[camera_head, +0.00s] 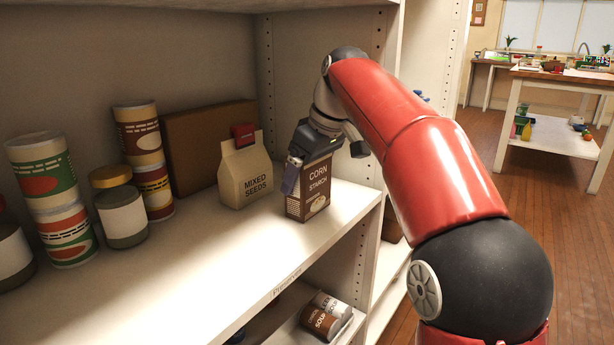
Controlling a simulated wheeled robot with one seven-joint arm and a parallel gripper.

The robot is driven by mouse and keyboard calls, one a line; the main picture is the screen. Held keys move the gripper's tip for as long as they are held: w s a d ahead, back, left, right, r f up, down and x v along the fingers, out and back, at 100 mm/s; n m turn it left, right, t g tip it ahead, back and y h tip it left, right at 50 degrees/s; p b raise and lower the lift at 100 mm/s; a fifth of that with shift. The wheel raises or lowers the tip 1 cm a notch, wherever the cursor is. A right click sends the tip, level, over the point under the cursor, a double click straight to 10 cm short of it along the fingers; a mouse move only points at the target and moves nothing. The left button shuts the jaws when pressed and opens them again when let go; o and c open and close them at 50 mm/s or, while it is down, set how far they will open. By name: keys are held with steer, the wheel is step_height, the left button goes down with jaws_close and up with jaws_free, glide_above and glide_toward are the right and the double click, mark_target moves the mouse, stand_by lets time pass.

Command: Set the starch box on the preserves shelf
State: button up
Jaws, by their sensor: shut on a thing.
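The starch box (308,196) is a brown carton labelled "CORN STARCH". It stands upright at the right end of the white preserves shelf (215,270), whose front edge carries a faint label. My gripper (312,158) reaches down from above and is shut on the top of the box. One finger shows on the box's left side; the other is mostly hidden. The box's base appears at the shelf surface, but I cannot tell whether it bears its weight there.
A brown board (205,140), a jar (122,215) and stacked cans (55,200) stand further left. The shelf's front middle is clear. An upright side panel (320,50) rises behind my arm. Soup cans (325,315) lie below.

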steer(key=o, duration=1)
steer(key=shift+c, duration=0.2)
steer(key=p+v, duration=0.2)
steer(key=v, duration=0.5)
steer(key=shift+r+p, duration=0.3)
steer(key=shift+p, duration=0.05)
steer(key=shift+d, duration=0.1)
